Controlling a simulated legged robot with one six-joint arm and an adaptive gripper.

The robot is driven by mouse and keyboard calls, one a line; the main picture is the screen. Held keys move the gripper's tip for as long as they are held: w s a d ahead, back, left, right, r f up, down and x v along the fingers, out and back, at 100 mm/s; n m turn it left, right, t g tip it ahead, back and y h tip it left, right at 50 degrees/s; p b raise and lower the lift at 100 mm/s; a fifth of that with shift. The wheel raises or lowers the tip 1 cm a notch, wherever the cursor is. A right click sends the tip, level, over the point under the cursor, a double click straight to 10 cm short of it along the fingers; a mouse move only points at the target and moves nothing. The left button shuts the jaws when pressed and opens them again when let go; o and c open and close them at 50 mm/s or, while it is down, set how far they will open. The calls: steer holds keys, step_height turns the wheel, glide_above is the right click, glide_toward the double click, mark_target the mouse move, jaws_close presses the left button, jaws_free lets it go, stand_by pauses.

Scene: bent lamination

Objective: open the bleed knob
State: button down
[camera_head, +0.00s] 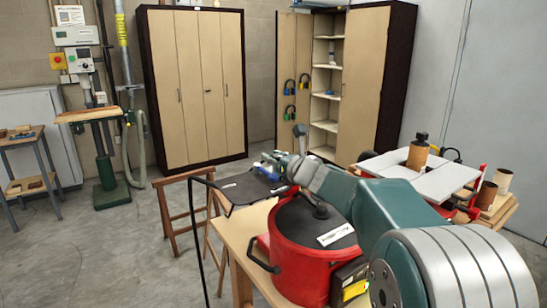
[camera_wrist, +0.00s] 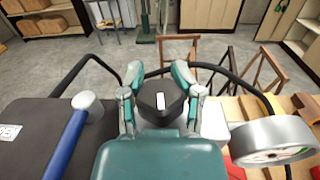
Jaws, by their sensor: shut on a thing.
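In the wrist view a dark, faceted knob, which I take to be the bleed knob (camera_wrist: 150,98), sits between the two teal fingers of my gripper (camera_wrist: 158,76). A white mark shows on its top. My gripper is shut on it, with one finger at each side. The knob's base is hidden below my wrist. In the head view my arm reaches over the red pot (camera_head: 300,262), and the knob cannot be made out at its far end.
A blue-handled lever (camera_wrist: 68,142) stands left of my gripper, beside a dark panel with an "OPEN" label (camera_wrist: 10,132). A round gauge (camera_wrist: 272,138) is close on the right. A black hose (camera_head: 198,230) loops by the pot. A white-topped stand (camera_head: 400,180) is at right.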

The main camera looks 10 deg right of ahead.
steer(key=n+g+y, duration=0.1)
steer(key=n+y, duration=0.1)
steer(key=n+g+y, duration=0.1)
steer(key=g+y, duration=0.1)
steer(key=y, duration=0.1)
steer(key=shift+s+a+f+n, duration=0.1)
steer(key=shift+s+a+n, duration=0.1)
steer(key=shift+n, duration=0.2)
steer(key=shift+s+a+n+g+y, duration=0.15)
steer(key=shift+n+g+y, duration=1.2)
steer(key=shift+g, duration=0.55)
steer(key=shift+n+g+y, duration=0.25)
steer(key=shift+n+g, duration=0.1)
steer(key=shift+g, duration=0.05)
steer(key=c, duration=0.6)
jaws_free()
steer(key=v, duration=1.2)
